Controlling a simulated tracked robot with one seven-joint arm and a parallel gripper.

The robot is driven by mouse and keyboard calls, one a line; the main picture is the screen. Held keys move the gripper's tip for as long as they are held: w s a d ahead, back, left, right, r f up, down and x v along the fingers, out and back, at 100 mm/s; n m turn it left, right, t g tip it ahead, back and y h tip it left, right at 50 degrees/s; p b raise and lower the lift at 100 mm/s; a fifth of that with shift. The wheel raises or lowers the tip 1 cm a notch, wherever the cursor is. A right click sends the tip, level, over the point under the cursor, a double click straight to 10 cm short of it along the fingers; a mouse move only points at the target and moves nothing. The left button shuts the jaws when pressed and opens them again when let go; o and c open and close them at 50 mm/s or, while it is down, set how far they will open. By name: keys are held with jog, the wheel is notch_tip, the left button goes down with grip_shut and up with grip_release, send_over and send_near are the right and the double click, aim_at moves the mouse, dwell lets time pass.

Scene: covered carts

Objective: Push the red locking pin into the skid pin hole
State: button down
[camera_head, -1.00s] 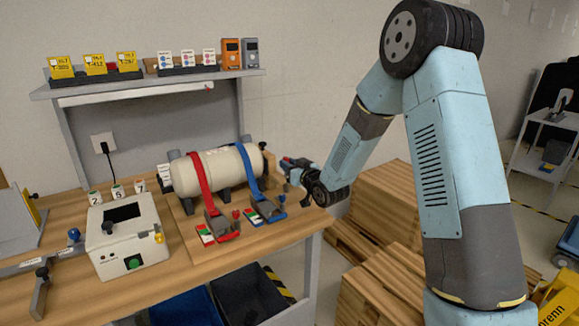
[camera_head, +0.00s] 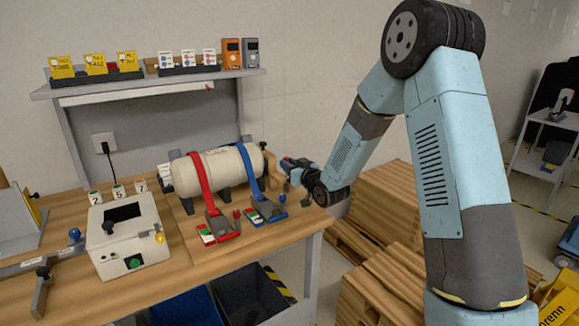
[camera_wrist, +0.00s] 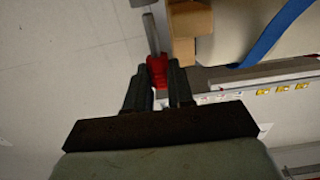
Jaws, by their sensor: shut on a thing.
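The red locking pin (camera_wrist: 157,72) shows in the wrist view, its red head between my two dark fingers and a grey metal shank pointing up, away from my gripper (camera_wrist: 158,80). My gripper is shut on its red head. In the head view my gripper (camera_head: 293,168) is at the right end of the cream tank (camera_head: 218,168). The tank lies on dark feet on the bench, with a red strap (camera_head: 199,175) and a blue strap (camera_head: 248,165) over it. I cannot make out the skid pin hole, nor whether the shank touches anything.
A red ratchet (camera_head: 220,225) and a blue ratchet (camera_head: 265,210) lie in front of the tank. A white control box (camera_head: 127,240) stands to the left on the bench. Wooden pallets (camera_head: 385,285) are stacked right of the bench. A shelf (camera_head: 150,86) is above.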

jog(key=shift+f, duration=0.75)
jog(key=c, duration=0.9)
grip_release()
jog(key=v, duration=1.3)
jog(key=shift+s+d, duration=0.3)
